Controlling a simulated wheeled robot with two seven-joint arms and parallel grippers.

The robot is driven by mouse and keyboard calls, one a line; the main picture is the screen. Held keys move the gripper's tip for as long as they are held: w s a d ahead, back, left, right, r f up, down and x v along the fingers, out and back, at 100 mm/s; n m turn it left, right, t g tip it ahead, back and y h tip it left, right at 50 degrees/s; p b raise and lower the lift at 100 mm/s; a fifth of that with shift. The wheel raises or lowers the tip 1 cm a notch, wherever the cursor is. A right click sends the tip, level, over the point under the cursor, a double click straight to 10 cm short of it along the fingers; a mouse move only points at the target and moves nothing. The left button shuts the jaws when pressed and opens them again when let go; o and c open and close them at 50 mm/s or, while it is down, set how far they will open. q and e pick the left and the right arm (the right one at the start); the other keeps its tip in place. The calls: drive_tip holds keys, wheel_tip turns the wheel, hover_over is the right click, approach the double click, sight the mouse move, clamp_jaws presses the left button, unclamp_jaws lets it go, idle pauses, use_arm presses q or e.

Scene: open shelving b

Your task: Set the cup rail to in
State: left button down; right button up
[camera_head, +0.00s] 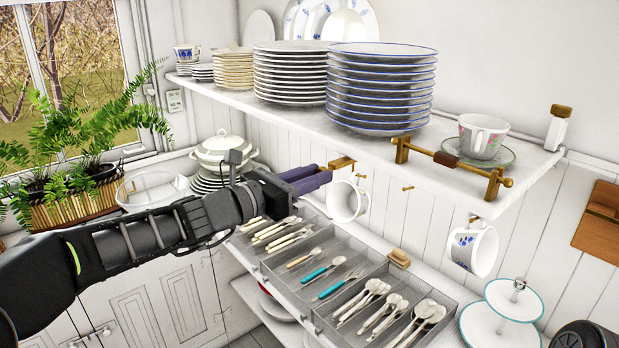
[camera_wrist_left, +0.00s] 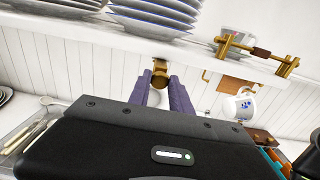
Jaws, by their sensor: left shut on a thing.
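The cup rail is only partly visible under the shelf, where a brass end piece (camera_head: 342,163) sticks out and small brass hooks show along the wall. A white mug (camera_head: 347,203) hangs just beside this end piece. A patterned mug (camera_head: 472,251) hangs farther right. My left gripper (camera_head: 325,174) has its purple fingers at the brass end piece, shut on it. In the left wrist view the brass piece (camera_wrist_left: 160,66) sits between the fingertips of my left gripper (camera_wrist_left: 163,84).
The shelf (camera_head: 380,160) above holds stacked plates (camera_head: 380,90), a cup on a saucer (camera_head: 482,137) and a brass bar with a wooden grip (camera_head: 450,160). Below is a cutlery tray (camera_head: 340,265). A tiered stand (camera_head: 514,300) is at right, a tureen (camera_head: 222,150) at left.

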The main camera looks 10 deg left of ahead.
use_arm(q)
drive_tip(key=x, duration=0.3)
drive_tip(key=shift+w+d, duration=0.1)
drive_tip(key=c, duration=1.2)
unclamp_jaws()
drive_tip(key=b+v, duration=0.2)
drive_tip(key=v, duration=0.6)
drive_tip(key=shift+c, duration=0.2)
